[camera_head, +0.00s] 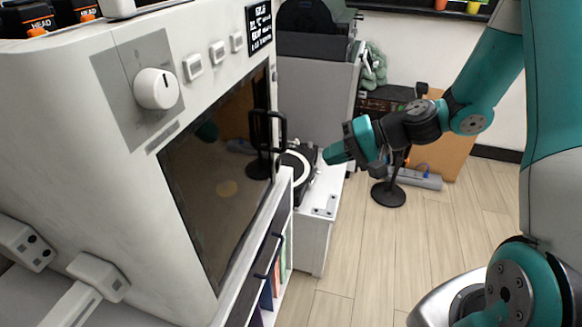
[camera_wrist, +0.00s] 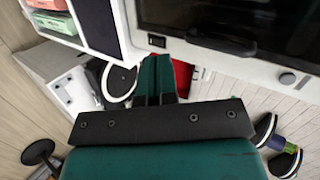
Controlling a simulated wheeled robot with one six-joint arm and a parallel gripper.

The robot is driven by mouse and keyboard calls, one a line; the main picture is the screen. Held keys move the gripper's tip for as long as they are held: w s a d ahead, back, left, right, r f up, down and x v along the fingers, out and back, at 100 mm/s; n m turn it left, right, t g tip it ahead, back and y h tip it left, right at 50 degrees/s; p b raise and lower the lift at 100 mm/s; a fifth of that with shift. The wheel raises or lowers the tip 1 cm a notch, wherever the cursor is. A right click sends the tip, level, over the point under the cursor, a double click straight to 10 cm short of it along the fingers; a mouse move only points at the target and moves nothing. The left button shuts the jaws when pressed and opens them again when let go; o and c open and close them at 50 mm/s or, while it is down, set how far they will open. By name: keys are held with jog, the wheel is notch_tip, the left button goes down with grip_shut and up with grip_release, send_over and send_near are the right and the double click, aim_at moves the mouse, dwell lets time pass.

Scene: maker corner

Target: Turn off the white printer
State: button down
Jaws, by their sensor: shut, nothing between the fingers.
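A large white machine (camera_head: 60,130), which looks like the white printer, fills the left of the head view. Its front has a round white dial (camera_head: 155,88), a row of small buttons (camera_head: 217,53), a black label panel (camera_head: 259,25) and a dark glass door (camera_head: 215,170) with a black handle. In the wrist view a white front with a dark window (camera_wrist: 225,15) and a round knob (camera_wrist: 287,78) shows at upper right. My gripper (camera_head: 328,154) is shut and empty, right of the machine and apart from it; its teal fingers (camera_wrist: 158,82) also show in the wrist view.
A turntable (camera_head: 298,165) on a low white cabinet (camera_head: 318,225) stands beyond the machine. A black round-based stand (camera_head: 388,193) and a power strip (camera_head: 420,179) are on the floor. The wooden floor (camera_head: 400,250) in the middle is clear.

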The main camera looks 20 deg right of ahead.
jog(key=w+d+f+m+t, duration=0.1)
jog(key=d+f+m+t, duration=0.1)
jog(key=d+f+m, duration=0.1)
jog(key=shift+w+d+f, duration=0.25)
jog(key=shift+w+d, duration=0.15)
jog(key=shift+d, duration=0.45)
jog(key=p, duration=0.1)
send_near(279, 166)
notch_tip(279, 166, down, 3)
jog(key=w+a, duration=0.1)
jog(key=w, duration=0.1)
jog(key=shift+w+a+p, duration=0.35)
jog(key=shift+w+a, duration=0.25)
jog(key=shift+a, duration=0.3)
jog(key=shift+w+a+p, duration=0.35)
jog(key=shift+w+a, duration=0.25)
jog(key=shift+a, duration=0.25)
